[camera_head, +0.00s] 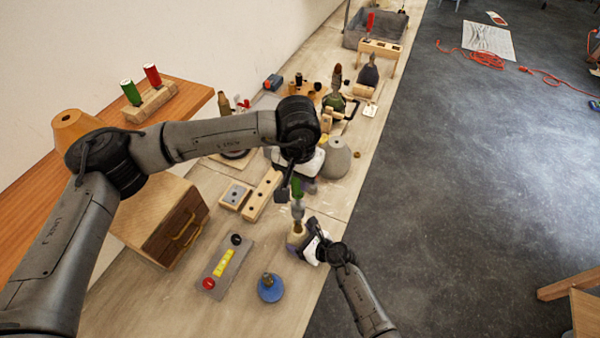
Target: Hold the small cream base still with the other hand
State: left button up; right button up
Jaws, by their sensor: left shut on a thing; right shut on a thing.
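The small cream base (295,239) stands on the bench near its front edge, at the lower middle of the head view. My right gripper (303,238) is shut on it from the right and hides part of it. My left gripper (296,184) is above and is shut on a green-handled tool (297,190), which looks like a screwdriver. The tool points down over the base, with a tan part (298,211) below the green. I cannot tell whether its lower end touches the base.
A grey panel with a yellow strip (224,263) and a blue round base (270,288) lie to the left and front. Wooden blocks (262,195) and a grey lampshade (336,160) stand behind. A wooden drawer box (165,220) is at left.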

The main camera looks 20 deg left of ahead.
jog(key=o, duration=0.9)
jog(key=shift+d, duration=0.15)
